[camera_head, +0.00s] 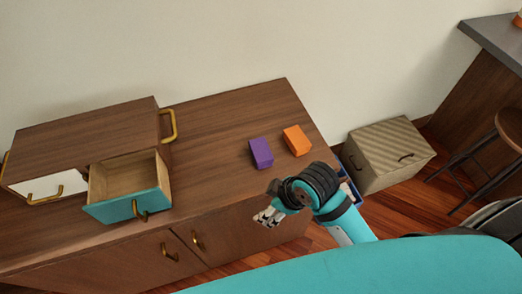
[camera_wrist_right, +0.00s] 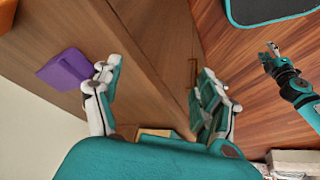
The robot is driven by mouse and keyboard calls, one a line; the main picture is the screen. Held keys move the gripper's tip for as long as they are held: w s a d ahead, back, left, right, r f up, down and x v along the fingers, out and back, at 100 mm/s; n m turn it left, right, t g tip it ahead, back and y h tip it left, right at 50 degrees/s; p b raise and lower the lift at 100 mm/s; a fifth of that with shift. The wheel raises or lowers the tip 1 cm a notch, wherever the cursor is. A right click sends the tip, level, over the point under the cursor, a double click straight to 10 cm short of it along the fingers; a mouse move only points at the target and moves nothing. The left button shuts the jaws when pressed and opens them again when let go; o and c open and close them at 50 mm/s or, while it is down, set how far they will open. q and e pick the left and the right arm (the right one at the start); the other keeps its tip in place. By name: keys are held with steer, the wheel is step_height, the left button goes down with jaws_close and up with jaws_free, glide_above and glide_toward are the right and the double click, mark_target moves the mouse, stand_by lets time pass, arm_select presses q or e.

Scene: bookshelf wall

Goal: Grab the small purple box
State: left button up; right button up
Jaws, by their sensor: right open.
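The small purple box (camera_head: 261,152) stands on the wooden cabinet top, left of an orange box (camera_head: 297,141). In the right wrist view the purple box (camera_wrist_right: 66,70) is at the left, outside the left finger and apart from it. My right gripper (camera_head: 268,217) is near the cabinet's front edge, on the near side of the purple box. In the right wrist view its fingers (camera_wrist_right: 160,82) are spread wide with nothing between them. My left gripper (camera_wrist_right: 272,58) shows small at the right of the right wrist view; its jaws are too small to judge.
A small drawer unit (camera_head: 85,140) stands at the left of the cabinet top, its teal drawer (camera_head: 135,207) pulled out and empty. The top between it and the purple box is clear. A striped box (camera_head: 390,160) is on the floor at right, near a stool (camera_head: 508,127).

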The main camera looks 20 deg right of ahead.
steer(key=w+a+r+n+y, duration=0.1)
steer(key=w+a+r+n, duration=0.25)
steer(key=n, duration=0.35)
step_height(320, 180, up, 11)
steer(key=n+g+h, duration=0.4)
steer(key=n, duration=1.5)
glide_above(261, 149)
step_height(261, 149, down, 11)
steer(key=shift+s+f+p, duration=0.15)
steer(key=shift+f+p, duration=0.05)
steer(key=shift+p, duration=0.8)
steer(key=shift+f+p, duration=0.75)
steer(key=shift+f, duration=1.95)
steer(key=c, duration=0.9)
steer(key=shift+r, duration=0.1)
steer(key=shift+c, duration=0.2)
